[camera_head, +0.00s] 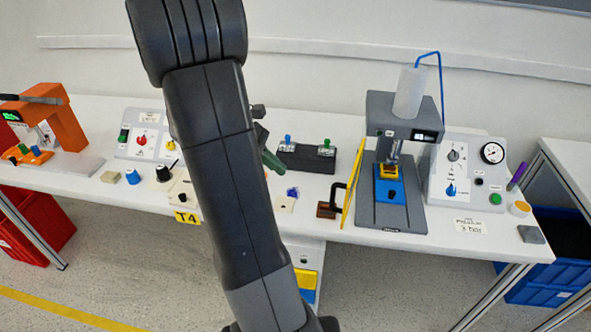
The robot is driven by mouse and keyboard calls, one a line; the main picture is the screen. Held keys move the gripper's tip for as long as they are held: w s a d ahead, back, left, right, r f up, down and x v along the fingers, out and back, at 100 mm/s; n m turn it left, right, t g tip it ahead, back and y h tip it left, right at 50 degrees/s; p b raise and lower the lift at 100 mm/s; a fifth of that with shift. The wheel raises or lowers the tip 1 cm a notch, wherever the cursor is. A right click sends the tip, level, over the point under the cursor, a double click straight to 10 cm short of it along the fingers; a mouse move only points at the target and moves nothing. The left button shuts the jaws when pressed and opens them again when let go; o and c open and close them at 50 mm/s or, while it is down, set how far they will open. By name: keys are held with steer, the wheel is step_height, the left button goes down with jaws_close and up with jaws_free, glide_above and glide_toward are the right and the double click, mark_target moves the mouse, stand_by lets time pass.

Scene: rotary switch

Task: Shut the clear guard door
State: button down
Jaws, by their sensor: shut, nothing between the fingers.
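The clear guard door (346,200) shows as a thin yellow-edged frame, seen almost edge-on, with a black handle on its left side. It stands open at the left front of the grey press (398,120). The press has a clear cylinder on top, a blue hose and a blue fixture (389,189) with a yellow part on its base. My dark arm rises through the middle of the view, left of the door and apart from it in the picture.
A control box (468,175) with a gauge stands right of the press. A small brown block (326,209) lies just left of the door. A dark box with blue and green toggles (307,158) sits farther back. A dark green part (272,161) is partly hidden by my arm.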

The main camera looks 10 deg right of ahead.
steer(key=s+d+f, duration=0.3)
steer(key=d+f, duration=0.3)
steer(key=d, duration=0.4)
steer(key=shift+d+f+p, duration=0.15)
steer(key=shift+f+p, duration=0.05)
steer(key=shift+p, duration=0.25)
